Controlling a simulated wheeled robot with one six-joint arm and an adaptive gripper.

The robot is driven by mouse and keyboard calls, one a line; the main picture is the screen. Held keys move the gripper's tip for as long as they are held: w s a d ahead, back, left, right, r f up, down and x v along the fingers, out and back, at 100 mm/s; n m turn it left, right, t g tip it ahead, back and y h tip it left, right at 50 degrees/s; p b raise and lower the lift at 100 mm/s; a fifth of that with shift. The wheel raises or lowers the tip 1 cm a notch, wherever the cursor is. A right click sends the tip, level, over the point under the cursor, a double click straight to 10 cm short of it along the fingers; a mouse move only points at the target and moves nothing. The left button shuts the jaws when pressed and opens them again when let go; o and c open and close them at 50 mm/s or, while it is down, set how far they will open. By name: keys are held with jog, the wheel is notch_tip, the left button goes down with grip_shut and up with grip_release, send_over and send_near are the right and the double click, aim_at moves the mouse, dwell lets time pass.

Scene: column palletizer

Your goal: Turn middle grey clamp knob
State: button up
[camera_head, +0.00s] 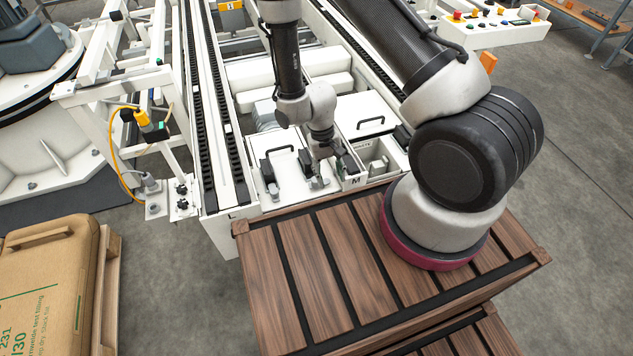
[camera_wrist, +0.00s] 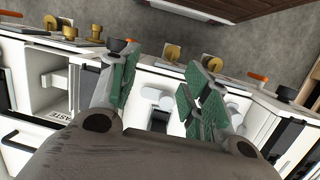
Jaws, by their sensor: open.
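My gripper (camera_wrist: 160,88) is open in the wrist view, with a green-padded finger on each side and a gap between them. Pale grey rounded parts (camera_wrist: 157,96), which look like a knob, show in the gap beyond the fingers; I see no contact. I cannot tell for sure that this is the middle grey clamp knob. In the head view my gripper (camera_head: 331,158) points down at the front of the white machine, close to a small grey clamp (camera_head: 318,183). Another clamp (camera_head: 272,189) sits to its left. The gripper partly hides this area.
White lids with black handles (camera_head: 371,122) flank my gripper. An open white compartment (camera_head: 378,162) lies to the right. A brown slatted deck (camera_head: 340,250) lies in front.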

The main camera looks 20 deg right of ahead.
aim_at(315, 179)
jog(key=w+t, duration=0.1)
jog(key=w, duration=0.1)
jog(key=w+a+m, duration=0.1)
jog(key=w, duration=0.1)
jog(key=w+a+f+t+y, duration=0.1)
jog(key=w, duration=0.1)
jog(key=shift+a+m+t, duration=0.25)
jog(key=shift+m+t, duration=0.05)
jog(key=shift+m, duration=0.1)
notch_tip(315, 179, down, 7)
jog(key=shift+f, duration=0.2)
grip_shut()
